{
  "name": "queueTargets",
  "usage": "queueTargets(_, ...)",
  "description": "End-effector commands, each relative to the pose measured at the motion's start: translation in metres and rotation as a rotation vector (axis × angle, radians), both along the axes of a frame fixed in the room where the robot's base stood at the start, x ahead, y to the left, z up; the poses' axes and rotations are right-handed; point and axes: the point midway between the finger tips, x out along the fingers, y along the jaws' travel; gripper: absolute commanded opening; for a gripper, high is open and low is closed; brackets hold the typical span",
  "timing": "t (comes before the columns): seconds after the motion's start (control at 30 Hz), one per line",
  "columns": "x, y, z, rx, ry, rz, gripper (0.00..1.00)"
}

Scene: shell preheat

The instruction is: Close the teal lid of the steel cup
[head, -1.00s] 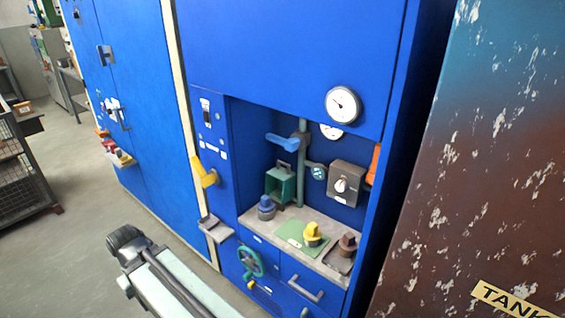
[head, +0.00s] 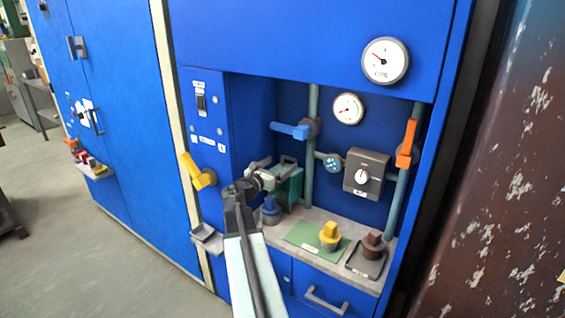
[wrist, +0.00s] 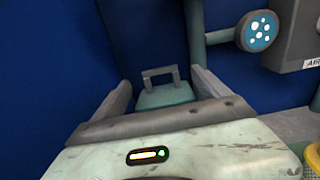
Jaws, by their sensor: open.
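A teal box-like part with a grey handle stands in the alcove's left back corner (head: 292,187). I cannot make out a separate steel cup or lid. In the wrist view the teal part (wrist: 165,96) lies ahead between my fingers, with its grey handle (wrist: 160,72) upright on it. My gripper (head: 268,173) is at the teal part's left front side in the head view. It also shows in the wrist view (wrist: 160,82), with its fingers apart and nothing held. My wrist hides some of the teal part.
A blue knobbed piece (head: 271,212) stands just below my gripper. A yellow knob (head: 330,236) and a brown knob (head: 373,245) sit to the right on the counter. A blue lever (head: 290,130) is above; a yellow lever (head: 198,172) is at left.

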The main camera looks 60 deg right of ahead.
Motion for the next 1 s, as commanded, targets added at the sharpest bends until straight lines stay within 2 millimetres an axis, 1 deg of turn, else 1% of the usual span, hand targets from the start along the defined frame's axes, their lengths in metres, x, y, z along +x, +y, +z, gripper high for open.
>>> queueTargets(0.17, 0.002, -0.014, 0.001, 0.002, -0.004, 0.001, 0.85)
queueTargets(0.4, 0.004, -0.057, 0.0, 0.003, -0.006, 0.002, 0.85)
queueTargets(0.5, 0.004, -0.071, 0.0, 0.003, -0.006, 0.004, 0.85)
queueTargets(0.6, 0.003, -0.075, 0.0, 0.003, -0.006, 0.005, 0.85)
queueTargets(0.77, 0.003, -0.074, 0.0, 0.003, -0.007, 0.006, 0.85)
queueTargets(0.8, 0.003, -0.074, 0.0, 0.003, -0.007, 0.006, 0.8)
queueTargets(0.87, 0.003, -0.074, 0.0, 0.003, -0.007, 0.006, 0.63)
queueTargets(0.9, 0.003, -0.074, 0.0, 0.003, -0.007, 0.006, 0.52)
queueTargets(0.97, 0.004, -0.074, 0.0, 0.003, -0.007, 0.006, 0.35)
queueTargets(1.0, 0.004, -0.074, 0.0, 0.003, -0.007, 0.006, 0.24)
